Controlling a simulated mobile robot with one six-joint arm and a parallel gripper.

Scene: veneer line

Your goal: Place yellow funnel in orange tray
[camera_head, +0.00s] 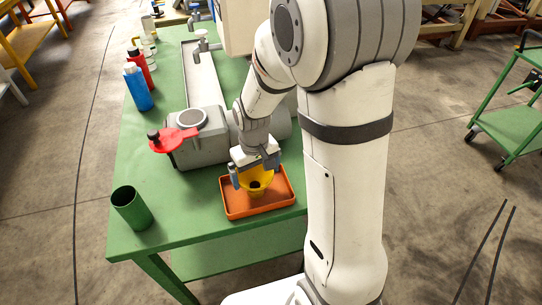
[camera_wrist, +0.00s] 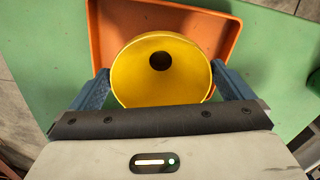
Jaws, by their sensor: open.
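The yellow funnel (camera_head: 257,182) is over the orange tray (camera_head: 232,206) in the head view, inside the tray's outline. In the wrist view the funnel (camera_wrist: 140,84) shows its wide mouth and dark centre hole, with the orange tray (camera_wrist: 225,30) behind it. My gripper (camera_head: 255,175) is at the funnel. In the wrist view my gripper (camera_wrist: 160,88) is open, with one blue finger on each side of the funnel. I cannot tell whether the funnel's lower end touches the tray floor.
The green table (camera_head: 185,225) carries a green cup (camera_head: 131,207) at its front left and a grey machine (camera_head: 200,140) with a red part behind the tray. Blue (camera_head: 138,88) and red (camera_head: 146,70) bottles stand at the far left. The table is clear between cup and tray.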

